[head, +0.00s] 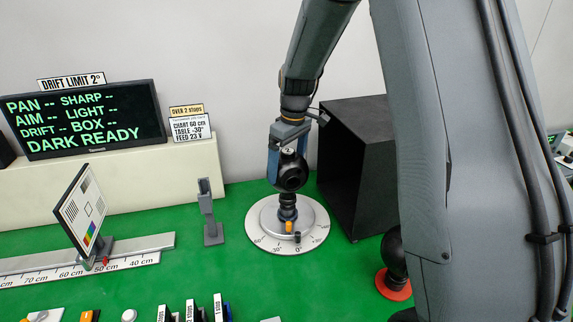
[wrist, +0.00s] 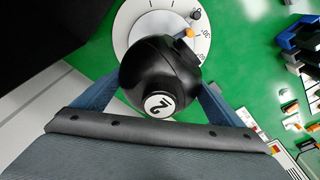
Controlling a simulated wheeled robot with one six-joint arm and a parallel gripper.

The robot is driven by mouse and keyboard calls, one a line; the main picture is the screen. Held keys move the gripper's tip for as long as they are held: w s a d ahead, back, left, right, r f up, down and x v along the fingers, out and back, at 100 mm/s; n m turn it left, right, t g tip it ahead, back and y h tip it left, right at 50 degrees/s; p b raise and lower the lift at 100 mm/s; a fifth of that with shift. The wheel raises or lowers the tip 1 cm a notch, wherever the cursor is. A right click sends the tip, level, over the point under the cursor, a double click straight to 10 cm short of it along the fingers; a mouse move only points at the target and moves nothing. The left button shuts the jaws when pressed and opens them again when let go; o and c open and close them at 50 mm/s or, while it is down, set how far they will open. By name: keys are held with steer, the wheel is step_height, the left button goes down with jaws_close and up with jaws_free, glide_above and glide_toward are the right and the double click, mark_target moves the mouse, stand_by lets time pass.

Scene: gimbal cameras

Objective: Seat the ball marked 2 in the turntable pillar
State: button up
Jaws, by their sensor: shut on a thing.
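The black ball camera marked 2 (head: 291,174) is between the blue fingers of my gripper (head: 287,168), which is shut on it. Its white disc with the 2 (wrist: 160,105) faces the wrist camera. The turntable (head: 262,229) is a pale round plate with degree marks on the green table. Its dark pillar (head: 288,200) stands directly under the ball, with an orange knob (head: 290,226) low on it. The ball looks upright over the pillar top; whether it is fully in the socket cannot be told. In the wrist view the ball hides the pillar top.
An open black box (head: 345,165) stands close behind right. Another black ball on a red base (head: 393,283) is partly hidden by my arm. A grey post (head: 209,212) and a chart (head: 83,215) on a ruler rail stand left. A screen (head: 85,118) reads DARK READY.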

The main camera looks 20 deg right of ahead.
mark_target(289, 151)
steer(key=shift+f+b, duration=0.35)
steer(key=shift+f, duration=0.7)
stand_by(0.5)
steer(key=o, duration=1.6)
steer(key=shift+o, duration=0.2)
steer(key=shift+r, duration=0.1)
steer(key=r, duration=0.2)
steer(key=r+b, duration=0.1)
steer(key=r, duration=0.2)
steer(key=r+b, duration=0.1)
steer(key=r, duration=0.1)
steer(key=shift+s+d+r, duration=0.3)
steer(key=shift+s+r, duration=0.05)
steer(key=s+f+m, duration=0.3)
steer(key=s+f, duration=0.1)
steer(key=s, duration=0.8)
steer(key=s+f+m, duration=0.4)
steer(key=s+f, duration=0.1)
steer(key=s, duration=0.7)
steer(key=shift+s+a+h, duration=0.3)
steer(key=shift+h, duration=0.1)
